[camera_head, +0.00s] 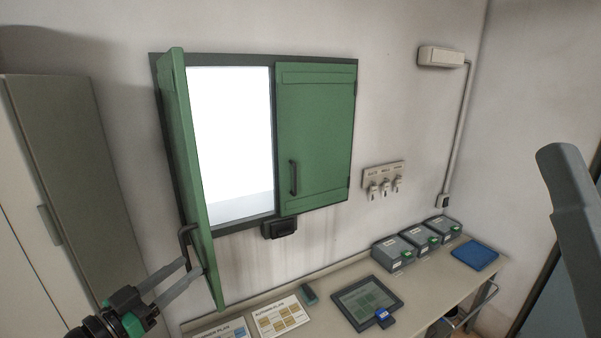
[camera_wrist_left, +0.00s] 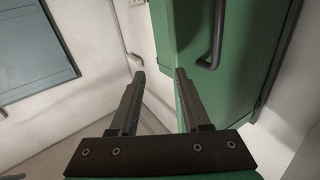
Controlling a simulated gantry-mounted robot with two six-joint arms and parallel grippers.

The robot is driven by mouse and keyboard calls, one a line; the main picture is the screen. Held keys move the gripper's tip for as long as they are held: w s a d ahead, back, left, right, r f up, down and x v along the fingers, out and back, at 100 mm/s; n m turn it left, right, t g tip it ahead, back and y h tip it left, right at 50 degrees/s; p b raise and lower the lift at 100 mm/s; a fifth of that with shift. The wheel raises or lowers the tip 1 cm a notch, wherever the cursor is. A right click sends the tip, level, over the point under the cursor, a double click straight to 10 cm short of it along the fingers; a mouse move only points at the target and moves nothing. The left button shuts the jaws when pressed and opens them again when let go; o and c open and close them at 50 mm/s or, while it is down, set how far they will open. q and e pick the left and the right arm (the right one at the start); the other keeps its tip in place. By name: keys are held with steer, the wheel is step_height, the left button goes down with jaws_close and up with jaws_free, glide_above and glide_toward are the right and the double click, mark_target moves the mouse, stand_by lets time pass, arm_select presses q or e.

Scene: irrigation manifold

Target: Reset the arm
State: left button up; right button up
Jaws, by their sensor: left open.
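The left green shutter door (camera_head: 188,170) of the wall cabinet stands swung open toward me; its dark handle (camera_head: 187,238) also shows in the left wrist view (camera_wrist_left: 219,35). The right green door (camera_head: 315,140) is shut. My left gripper (camera_head: 194,267) is beside the open door's lower part, just below the handle. Whether a finger touches the door I cannot tell. My right gripper is out of view.
A bench (camera_head: 345,265) below holds planner sheets (camera_head: 282,317), a dark-framed tablet (camera_head: 367,302), several grey boxes (camera_head: 394,253) and a blue tray (camera_head: 474,255). A tall locker (camera_head: 75,170) stands at left. Three hooked tags (camera_head: 385,186) hang on the wall.

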arm_select(q)
steer(key=s+d+r+m+t+h, duration=0.15)
steer(key=s+d+r+m, duration=0.25)
steer(key=d+r, duration=0.8)
steer(key=s+d+r+t+p, duration=0.2)
steer(key=s+r+t, duration=0.2)
steer(key=s+r, duration=0.6)
steer(key=s+a+r+n+t+y, duration=0.5)
steer(key=s+a+r+n+y, duration=0.1)
steer(key=s+r+n+y, duration=0.2)
steer(key=shift+a+r+n, duration=0.4)
steer(key=shift+r+n, duration=0.2)
steer(key=shift+r, duration=0.1)
steer(key=shift+f+h, duration=0.1)
steer(key=shift+h, duration=0.15)
